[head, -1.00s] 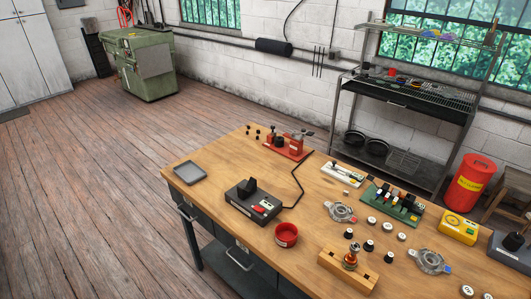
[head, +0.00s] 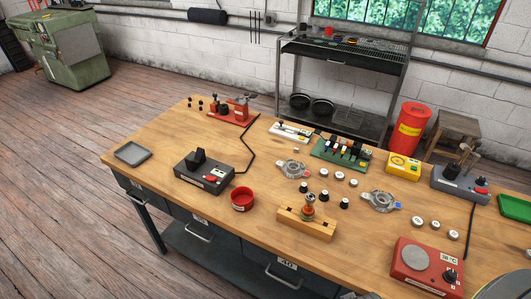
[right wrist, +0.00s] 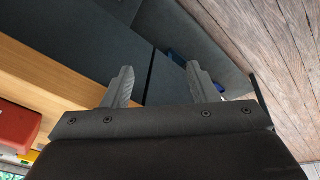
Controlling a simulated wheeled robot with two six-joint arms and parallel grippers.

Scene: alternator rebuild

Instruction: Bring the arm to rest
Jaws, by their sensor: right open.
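My right gripper (right wrist: 161,86) shows in the right wrist view with its two grey fingers spread apart and nothing between them. It hangs beside the dark drawer side of the workbench, with the wooden bench edge (right wrist: 60,90) to its left and the plank floor to its right. My left gripper is in neither current view. In the head view the wooden workbench (head: 150,190) carries alternator parts, among them two grey housings (head: 292,168) and a wooden block (head: 306,224) with a copper-coloured part upright in it.
On the bench stand a black device (head: 204,174), a red cup (head: 242,199), a grey tray (head: 132,153), a green rack (head: 341,153), a yellow box (head: 403,166) and a red hot-plate-like unit (head: 427,266). A metal shelf (head: 342,84) and red bin (head: 409,130) stand behind. The floor at left is clear.

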